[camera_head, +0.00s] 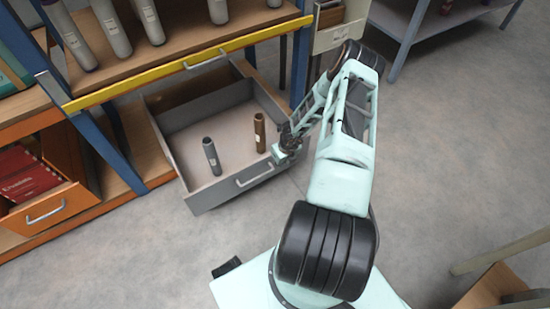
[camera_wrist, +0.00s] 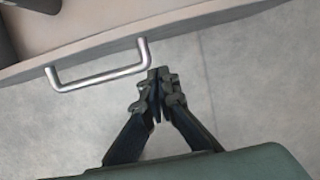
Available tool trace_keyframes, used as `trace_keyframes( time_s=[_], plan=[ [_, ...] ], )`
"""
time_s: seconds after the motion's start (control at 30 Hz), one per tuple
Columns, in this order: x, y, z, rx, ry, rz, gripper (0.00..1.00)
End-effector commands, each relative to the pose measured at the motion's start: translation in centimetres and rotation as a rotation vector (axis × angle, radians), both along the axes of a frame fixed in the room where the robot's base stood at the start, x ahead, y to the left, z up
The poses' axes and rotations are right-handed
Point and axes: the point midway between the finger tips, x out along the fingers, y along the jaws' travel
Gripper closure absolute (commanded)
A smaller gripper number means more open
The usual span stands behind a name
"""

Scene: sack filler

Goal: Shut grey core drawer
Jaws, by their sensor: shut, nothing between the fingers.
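The grey drawer (camera_head: 216,194) is pulled out of the shelf unit in the head view. A grey cylinder (camera_head: 211,156) and a brown cylinder (camera_head: 259,133) stand upright in it. Its metal handle (camera_head: 256,175) is on the front face, and the handle (camera_wrist: 98,78) also shows in the wrist view. My gripper (camera_head: 280,155) is shut at the right part of the drawer front. In the wrist view my gripper (camera_wrist: 158,76) has its fingertips together, just beside the right end of the handle. I cannot tell whether they touch it.
An orange drawer (camera_head: 50,210) with red boxes is partly open at left. A yellow-edged shelf (camera_head: 190,65) holding grey cylinders is above the grey drawer. A grey-blue table (camera_head: 410,22) stands at the upper right.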

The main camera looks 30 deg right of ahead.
Motion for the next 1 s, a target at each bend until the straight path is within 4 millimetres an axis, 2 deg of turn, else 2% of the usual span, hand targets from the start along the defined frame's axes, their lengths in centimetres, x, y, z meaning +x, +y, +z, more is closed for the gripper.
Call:
trace_keyframes(
  time_s=[0.2,0.5,1.0],
  plan=[
    [2.3,0.0,0.5,-0.005,-0.006,0.005,1.0],
    [3.6,0.0,0.6,-0.005,-0.007,0.0,1.0],
    [4.0,0.0,0.5,-0.003,-0.004,0.001,1.0]
  ],
)
